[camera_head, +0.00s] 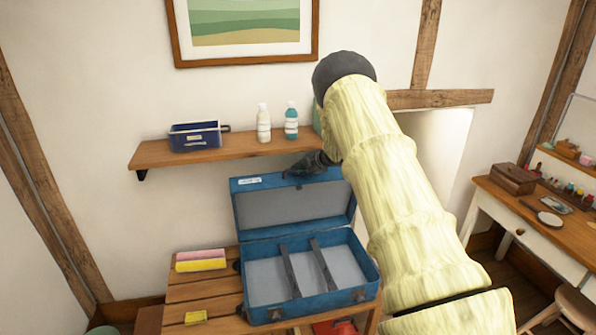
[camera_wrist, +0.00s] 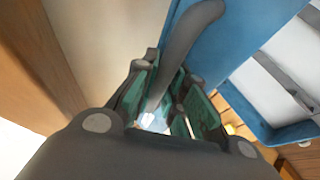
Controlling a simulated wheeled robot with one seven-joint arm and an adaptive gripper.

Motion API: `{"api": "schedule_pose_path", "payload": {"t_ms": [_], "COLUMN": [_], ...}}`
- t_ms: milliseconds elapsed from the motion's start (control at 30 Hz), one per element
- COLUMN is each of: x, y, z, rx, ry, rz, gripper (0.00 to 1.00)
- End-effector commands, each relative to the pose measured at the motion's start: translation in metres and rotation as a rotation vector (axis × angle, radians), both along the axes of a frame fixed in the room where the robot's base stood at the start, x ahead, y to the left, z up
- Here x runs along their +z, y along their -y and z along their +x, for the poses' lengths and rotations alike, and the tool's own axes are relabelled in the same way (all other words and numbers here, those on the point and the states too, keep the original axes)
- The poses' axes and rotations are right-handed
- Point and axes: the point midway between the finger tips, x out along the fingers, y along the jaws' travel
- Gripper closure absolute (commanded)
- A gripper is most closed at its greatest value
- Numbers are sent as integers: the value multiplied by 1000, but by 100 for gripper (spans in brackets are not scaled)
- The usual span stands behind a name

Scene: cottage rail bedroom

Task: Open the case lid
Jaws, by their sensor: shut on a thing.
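A blue case (camera_head: 312,303) with a grey interior sits on a slatted wooden table. Its lid (camera_head: 295,205) stands raised at the back, roughly upright, and the inside of the case shows. Two dark bars cross the open base from front to back. My gripper (camera_head: 308,165) is at the lid's top edge, right of a white label. In the wrist view, a dark curved handle (camera_wrist: 181,50) on the blue lid (camera_wrist: 240,30) runs between the green-padded fingers, which are shut on it. My arm hides part of the lid's right side.
A wall shelf (camera_head: 230,150) above the case holds a blue bin (camera_head: 198,136) and bottles (camera_head: 264,122), close to my gripper. Pink and yellow blocks (camera_head: 201,260) lie left of the case. A desk (camera_head: 545,220) with small items stands at right.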

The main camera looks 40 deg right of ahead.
Motion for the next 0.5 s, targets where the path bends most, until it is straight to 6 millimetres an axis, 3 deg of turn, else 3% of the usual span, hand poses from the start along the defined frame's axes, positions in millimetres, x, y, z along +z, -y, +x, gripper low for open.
{"api": "schedule_pose_path", "payload": {"t_ms": [67, 100, 133, 500], "x": [1, 1, 1, 1], "y": [1, 1, 0, -1], "z": [0, 0, 0, 0], "rx": [-1, -1, -1, 1], "ry": [1, 1, 1, 0], "rz": [-1, -1, -1, 0], "gripper": [100, 82, 77, 77]}}
